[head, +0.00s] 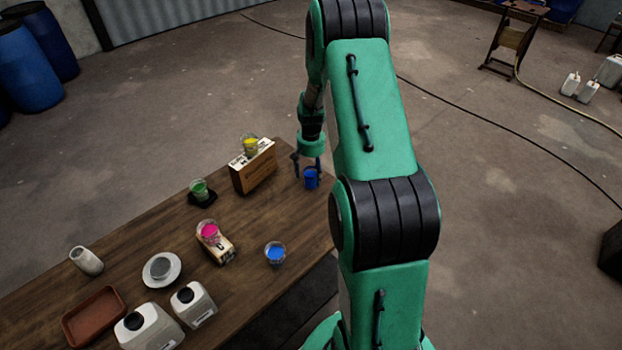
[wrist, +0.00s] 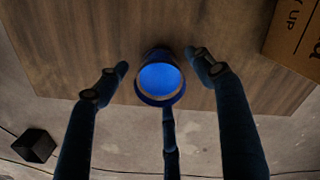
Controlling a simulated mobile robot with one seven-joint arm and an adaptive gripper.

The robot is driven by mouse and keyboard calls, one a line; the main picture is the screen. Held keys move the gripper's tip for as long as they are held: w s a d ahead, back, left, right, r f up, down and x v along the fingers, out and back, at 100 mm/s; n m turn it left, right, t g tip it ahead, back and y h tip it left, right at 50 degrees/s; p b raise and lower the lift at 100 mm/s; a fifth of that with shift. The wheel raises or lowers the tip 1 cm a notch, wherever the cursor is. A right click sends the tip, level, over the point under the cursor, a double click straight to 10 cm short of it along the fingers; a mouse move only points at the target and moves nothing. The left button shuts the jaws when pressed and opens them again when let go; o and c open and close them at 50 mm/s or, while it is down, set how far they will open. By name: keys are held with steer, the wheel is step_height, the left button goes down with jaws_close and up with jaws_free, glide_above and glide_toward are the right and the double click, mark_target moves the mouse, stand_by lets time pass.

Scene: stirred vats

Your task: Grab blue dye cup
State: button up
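A blue cup (head: 311,178) stands near the far right corner of the wooden table. The wrist view shows it from above as a blue cup (wrist: 160,80) with bright blue inside and a pale inner rim. My gripper (head: 307,164) is above and around this cup. In the wrist view my gripper (wrist: 158,62) is open, with fingers spread left and right of the cup and a gap on both sides; a third finger is below it. A clear cup of blue dye (head: 275,253) stands apart, near the table's right edge.
A cardboard box (head: 253,170) with a yellow cup (head: 250,146) on top stands left of my gripper. A green cup (head: 199,189) and a pink cup (head: 209,232) stand further left. White jugs (head: 194,304) and a brown tray (head: 94,316) are at the near end.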

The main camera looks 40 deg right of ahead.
mark_target(311, 173)
steer(key=c, duration=1.2)
steer(key=shift+o, duration=0.2)
steer(key=shift+r, duration=0.15)
steer(key=shift+r, duration=0.55)
steer(key=shift+s+a+r+p, duration=0.2)
steer(key=shift+r+p, duration=0.2)
steer(key=shift+r, duration=0.2)
steer(key=shift+s+a+r+p, duration=0.15)
steer(key=shift+r+p, duration=0.2)
steer(key=shift+r, duration=0.25)
steer(key=s+a+p, duration=0.1)
steer(key=s+a, duration=0.3)
steer(key=s, duration=0.2)
steer(key=s+a+r+p, duration=0.1)
steer(key=s+a, duration=0.3)
steer(key=s, duration=0.2)
steer(key=shift+s, duration=0.35)
steer(key=shift+r, duration=0.1)
